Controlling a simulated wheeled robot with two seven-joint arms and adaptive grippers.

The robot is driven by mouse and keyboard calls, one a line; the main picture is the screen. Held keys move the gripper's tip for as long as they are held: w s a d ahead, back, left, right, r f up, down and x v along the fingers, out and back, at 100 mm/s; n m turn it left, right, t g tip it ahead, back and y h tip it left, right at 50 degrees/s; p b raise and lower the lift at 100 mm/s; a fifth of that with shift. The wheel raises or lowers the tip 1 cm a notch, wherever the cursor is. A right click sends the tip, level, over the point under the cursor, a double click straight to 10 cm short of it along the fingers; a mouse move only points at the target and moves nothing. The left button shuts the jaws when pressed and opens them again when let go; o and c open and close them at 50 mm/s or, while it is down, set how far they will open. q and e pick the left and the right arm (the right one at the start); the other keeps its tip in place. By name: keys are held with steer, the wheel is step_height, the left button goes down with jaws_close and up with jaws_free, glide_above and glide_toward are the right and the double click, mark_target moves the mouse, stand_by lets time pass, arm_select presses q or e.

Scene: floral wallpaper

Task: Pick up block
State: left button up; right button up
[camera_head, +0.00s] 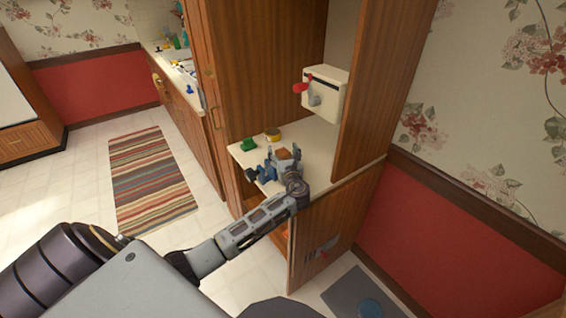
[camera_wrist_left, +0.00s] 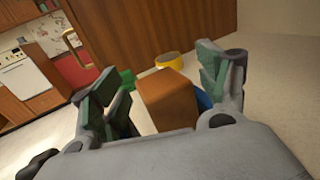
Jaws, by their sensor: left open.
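A brown block (camera_wrist_left: 170,98) stands on the pale shelf between the open fingers of my left gripper (camera_wrist_left: 165,78) in the left wrist view. Its lower part is hidden by the gripper body. In the head view the block (camera_head: 284,154) shows only as a small brown patch at my left gripper (camera_head: 272,166), which is over the cabinet shelf. I see a gap between the block and the left finger; contact on the right side is unclear. My right gripper is not in view.
A green object (camera_head: 249,145) and a yellow round item (camera_head: 273,134) sit on the shelf (camera_head: 314,143) near the block. A blue thing (camera_wrist_left: 203,99) is partly hidden behind the block. A white box (camera_head: 326,95) hangs above. Cabinet panels close in the shelf's back and right.

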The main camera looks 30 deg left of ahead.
arm_select(q)
steer(key=c, duration=1.2)
steer(key=shift+c, duration=0.7)
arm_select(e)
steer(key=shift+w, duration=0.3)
arm_select(q)
steer(key=shift+d+r, duration=0.1)
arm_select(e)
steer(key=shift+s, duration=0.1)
